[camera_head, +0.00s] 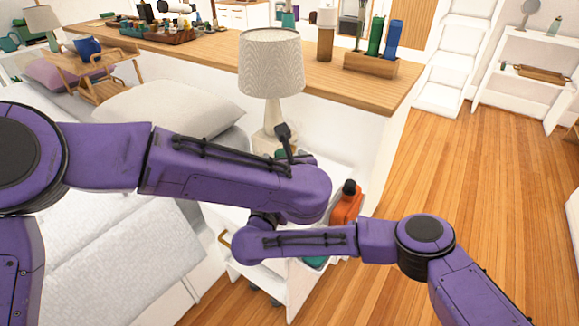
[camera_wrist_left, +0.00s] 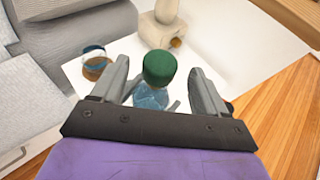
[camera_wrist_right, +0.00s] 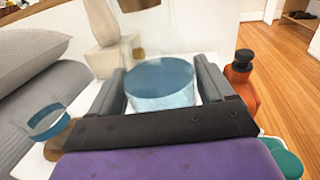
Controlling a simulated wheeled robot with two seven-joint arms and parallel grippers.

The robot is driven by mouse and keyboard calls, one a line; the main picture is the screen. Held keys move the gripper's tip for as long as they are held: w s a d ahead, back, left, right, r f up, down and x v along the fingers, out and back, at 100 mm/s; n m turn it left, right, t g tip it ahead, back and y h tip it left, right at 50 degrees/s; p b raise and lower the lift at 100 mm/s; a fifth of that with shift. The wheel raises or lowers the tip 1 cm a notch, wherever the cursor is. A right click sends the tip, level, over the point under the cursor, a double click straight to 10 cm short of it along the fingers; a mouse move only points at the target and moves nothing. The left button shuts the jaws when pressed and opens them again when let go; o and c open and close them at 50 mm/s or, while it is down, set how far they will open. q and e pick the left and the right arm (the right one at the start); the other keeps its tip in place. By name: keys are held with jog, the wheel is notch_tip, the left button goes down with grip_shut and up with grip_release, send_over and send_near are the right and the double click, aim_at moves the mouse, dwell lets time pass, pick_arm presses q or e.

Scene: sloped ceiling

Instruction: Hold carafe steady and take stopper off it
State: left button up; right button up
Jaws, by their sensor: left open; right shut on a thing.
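The carafe (camera_wrist_left: 150,97) is a bluish clear glass vessel on the white bedside surface. Its dark green round stopper (camera_wrist_left: 159,66) sits on top, as the left wrist view shows. My left gripper (camera_wrist_left: 166,88) is open, one finger on each side of the carafe's top, with gaps to the stopper. In the right wrist view my right gripper (camera_wrist_right: 166,88) is shut on the carafe, whose blue round part (camera_wrist_right: 160,82) lies between the fingers. The stopper cannot be made out there. In the head view my arms hide both fingertips and most of the carafe.
A lamp (camera_head: 270,65) stands behind the carafe. A blue-banded cup (camera_wrist_left: 95,63) is at the left. An orange bottle with a black cap (camera_head: 347,203) and a teal-green item (camera_wrist_right: 281,157) are at the right. The bed (camera_head: 130,255) lies left; the wood floor (camera_head: 480,200) is clear.

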aim_at(283, 151)
pick_arm(q)
jog(key=shift+x, duration=1.75)
jog(key=c, duration=1.2)
jog(key=shift+r, duration=0.25)
jog(key=shift+c, duration=0.2)
jog(key=shift+r, duration=0.95)
jog(key=shift+r, duration=2)
pick_arm(e)
jog(key=o, duration=1.4)
